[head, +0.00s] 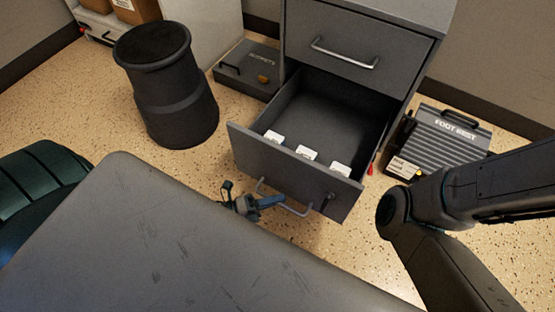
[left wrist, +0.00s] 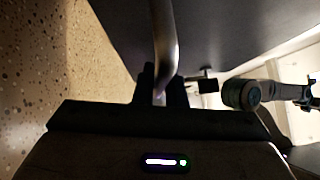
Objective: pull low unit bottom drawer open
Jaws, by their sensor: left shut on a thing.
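The low grey unit's bottom drawer (head: 290,172) stands pulled out, with its inside showing and several white labels behind its front. Its bar handle (head: 291,208) runs along the front. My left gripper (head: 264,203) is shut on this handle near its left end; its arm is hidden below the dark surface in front. In the left wrist view the metal handle (left wrist: 163,45) runs down between the fingers (left wrist: 160,88). The upper drawer (head: 350,48) is closed. My right arm comes in from the right; its gripper does not show clearly.
A dark desk-like surface (head: 170,240) fills the near left. A black bin (head: 170,90) stands left of the unit, with a flat dark box (head: 248,70) between. A foot rest (head: 445,140) lies to the right. Speckled floor lies around the drawer.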

